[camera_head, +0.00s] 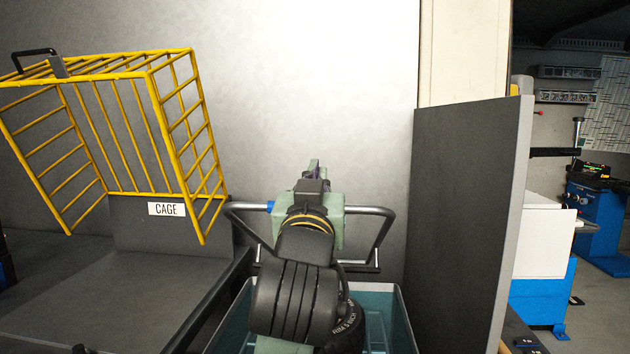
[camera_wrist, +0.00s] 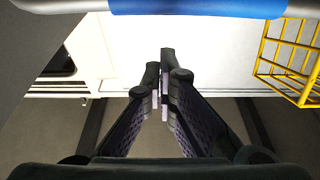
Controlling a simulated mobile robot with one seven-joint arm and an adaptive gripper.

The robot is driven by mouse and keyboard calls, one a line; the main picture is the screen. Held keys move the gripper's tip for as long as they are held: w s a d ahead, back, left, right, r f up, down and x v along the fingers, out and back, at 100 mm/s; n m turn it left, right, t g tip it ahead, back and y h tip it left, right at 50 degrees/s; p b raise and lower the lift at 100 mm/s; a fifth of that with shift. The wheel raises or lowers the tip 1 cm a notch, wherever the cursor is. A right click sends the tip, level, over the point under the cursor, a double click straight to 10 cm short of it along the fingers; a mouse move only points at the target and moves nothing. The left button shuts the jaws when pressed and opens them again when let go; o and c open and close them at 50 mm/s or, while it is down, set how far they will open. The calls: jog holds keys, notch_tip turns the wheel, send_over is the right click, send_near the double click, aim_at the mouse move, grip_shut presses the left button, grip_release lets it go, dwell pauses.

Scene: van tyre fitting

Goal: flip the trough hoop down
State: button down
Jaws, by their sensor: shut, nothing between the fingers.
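The trough hoop (camera_head: 382,230) is a dark grey tube bar that stands raised above a teal trough (camera_head: 399,312) in the head view. A bit of its blue grip shows just left of my wrist; the middle of the bar is hidden behind my arm. In the wrist view the hoop's grey bar (camera_wrist: 60,4) with the blue grip (camera_wrist: 200,8) crosses the top edge. My gripper (camera_wrist: 162,88) is shut and empty, its fingertips together, apart from the bar in that picture. In the head view my gripper (camera_head: 313,168) points away toward the pale wall, over the hoop.
A yellow wire cage (camera_head: 150,125) stands tilted at left, above a dark bed with a CAGE label (camera_head: 167,209). A tall dark grey panel (camera_head: 462,220) closes off the right side. Blue workshop machines (camera_head: 595,215) stand beyond it. Clear space lies in front of the pale wall.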

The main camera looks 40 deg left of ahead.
jog(key=shift+p+x, duration=0.35)
jog(key=shift+x, duration=0.85)
jog(key=shift+s+d+f+p, duration=0.15)
jog(key=shift+s+f, duration=0.1)
jog(key=shift+f, duration=0.4)
jog(key=shift+s+d+f+p, duration=0.1)
jog(key=shift+s+f, duration=0.15)
jog(key=shift+f, duration=0.35)
jog(key=shift+s+d+f+p, duration=0.15)
jog(key=shift+s+f, duration=0.1)
jog(key=shift+f, duration=0.4)
jog(key=shift+f, duration=0.1)
